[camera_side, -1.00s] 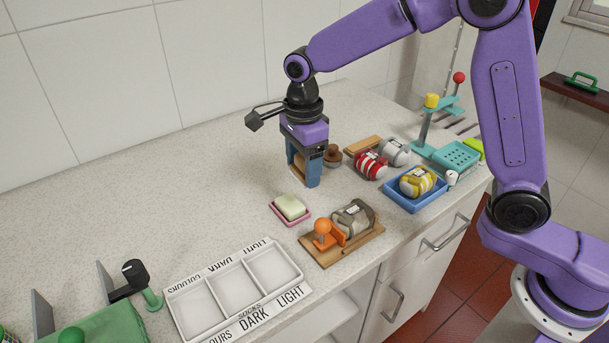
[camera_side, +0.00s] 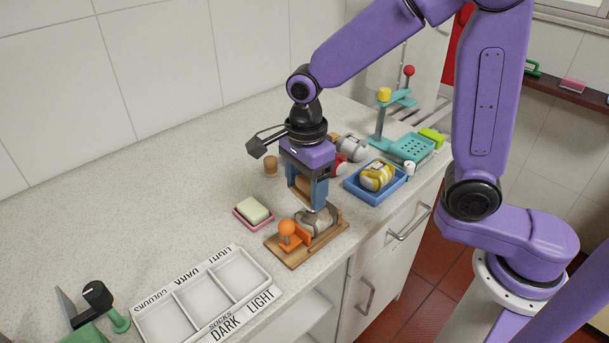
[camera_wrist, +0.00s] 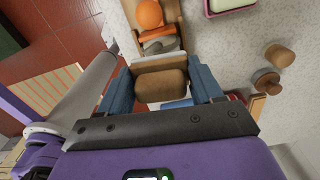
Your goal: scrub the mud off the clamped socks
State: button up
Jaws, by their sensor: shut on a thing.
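My gripper (camera_side: 306,196) is shut on a brown wooden scrub brush (camera_wrist: 161,85), whose pale bristle edge shows in the wrist view. The grey-brown muddy socks (camera_side: 317,222) lie on a wooden board (camera_side: 289,253), held by an orange clamp with a round knob (camera_side: 287,228). My gripper is right over the socks and hides part of them. The brush looks very close to the socks; I cannot tell if it touches. In the wrist view the orange knob (camera_wrist: 149,13) and a sliver of the socks (camera_wrist: 160,44) show beyond the brush.
Soap in a pink dish (camera_side: 237,211) lies left of the board. A blue tray (camera_side: 354,188) with yellow-striped socks stands to the right, before a teal stand (camera_side: 382,122). Red-striped socks (camera_side: 340,163) are partly hidden behind my gripper. A labelled white sorting tray (camera_side: 160,322) is at front left.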

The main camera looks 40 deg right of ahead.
aim_at(306, 216)
jog(key=shift+f, duration=2.4)
jog(key=shift+d, duration=0.25)
jog(key=shift+c, duration=0.5)
jog(key=shift+d, duration=0.35)
jog(key=shift+d+f, duration=0.1)
jog(key=shift+d, duration=1.6)
jog(key=shift+a, duration=2.25)
jog(key=shift+d, duration=2.45)
jog(key=shift+a, duration=2.55)
jog(key=shift+d, duration=2.45)
jog(key=shift+a, duration=2.35)
jog(key=shift+d, duration=2.4)
notch_tip(306, 216, up, 8)
